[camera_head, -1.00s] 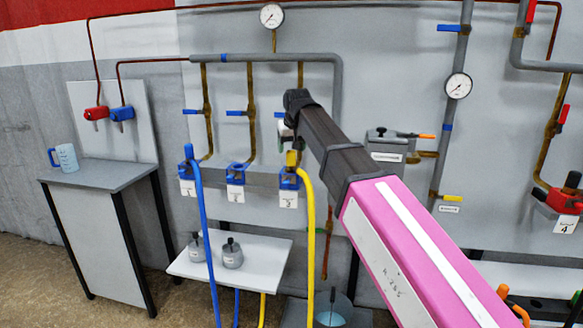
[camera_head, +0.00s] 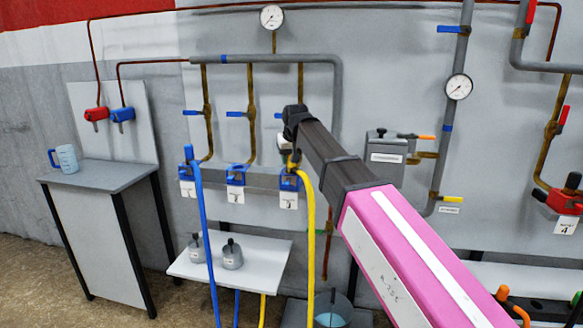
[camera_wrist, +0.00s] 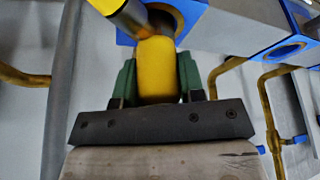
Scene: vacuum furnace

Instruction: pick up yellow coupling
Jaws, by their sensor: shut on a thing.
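The yellow coupling (camera_wrist: 157,72) stands between the green fingers of my gripper (camera_wrist: 158,80) in the wrist view, with a finger against each side. Its far end lies at the blue socket (camera_wrist: 195,12). I cannot tell whether it is still seated there. In the head view my gripper (camera_head: 290,150) is at the top of the yellow hose (camera_head: 311,240), above the blue block labelled 3 (camera_head: 288,184). Little of the coupling shows there, as my gripper and arm cover most of it.
A blue hose (camera_head: 201,240) rises at the left to another blue block. Valves and pipes line the grey wall behind. A white shelf (camera_head: 265,250) with two grey weights stands below. A table (camera_head: 98,175) with a blue jug (camera_head: 64,158) is at the far left.

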